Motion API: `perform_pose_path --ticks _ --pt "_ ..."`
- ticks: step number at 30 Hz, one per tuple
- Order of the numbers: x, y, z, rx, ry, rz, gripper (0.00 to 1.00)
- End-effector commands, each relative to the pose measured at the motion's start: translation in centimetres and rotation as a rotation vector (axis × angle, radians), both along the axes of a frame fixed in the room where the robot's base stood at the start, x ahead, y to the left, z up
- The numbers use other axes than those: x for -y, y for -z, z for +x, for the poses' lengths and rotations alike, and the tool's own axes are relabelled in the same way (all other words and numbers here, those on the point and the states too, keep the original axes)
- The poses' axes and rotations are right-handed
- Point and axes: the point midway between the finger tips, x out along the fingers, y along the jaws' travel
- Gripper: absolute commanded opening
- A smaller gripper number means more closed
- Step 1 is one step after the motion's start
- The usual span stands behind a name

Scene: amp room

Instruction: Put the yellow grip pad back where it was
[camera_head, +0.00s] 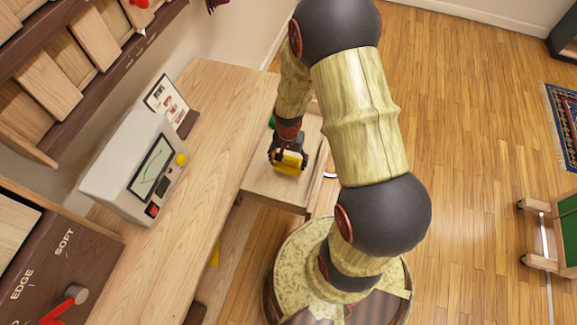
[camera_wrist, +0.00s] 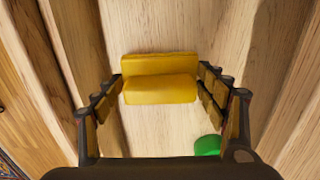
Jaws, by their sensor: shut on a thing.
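The yellow grip pad (camera_wrist: 160,88) is a small yellow block with a raised ridge. In the wrist view it sits between the fingertips of my gripper (camera_wrist: 162,80), which is shut on it from both sides. In the head view my gripper (camera_head: 287,162) points down with the yellow pad (camera_head: 293,159) at its tips, over a pale wooden drawer-like tray (camera_head: 262,186) beside the desk. I cannot tell whether the pad touches the wood below. A green round thing (camera_wrist: 207,145) lies on the wood near the right finger; part of it is hidden.
The wooden desk (camera_head: 215,105) carries a grey machine (camera_head: 130,165) with a screen and buttons, and a small standing card (camera_head: 168,103). Shelves (camera_head: 50,85) line the upper left. A dark panel marked SOFT and EDGE (camera_head: 75,262) is at lower left.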

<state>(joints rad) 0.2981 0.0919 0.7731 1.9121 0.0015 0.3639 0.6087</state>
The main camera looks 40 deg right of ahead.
Motion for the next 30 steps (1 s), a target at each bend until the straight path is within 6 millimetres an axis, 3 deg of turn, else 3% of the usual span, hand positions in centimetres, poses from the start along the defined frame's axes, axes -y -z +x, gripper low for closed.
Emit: perform_pose_path --ticks 6,19,20,30 --pt "0.1 3.4 0.2 -0.001 0.000 0.000 0.45" --pt "0.1 3.8 0.2 -0.001 0.000 0.001 0.45" --pt "0.1 3.7 0.2 0.000 0.000 0.000 0.74" --pt "0.1 3.7 0.2 -0.001 0.000 0.001 0.90"
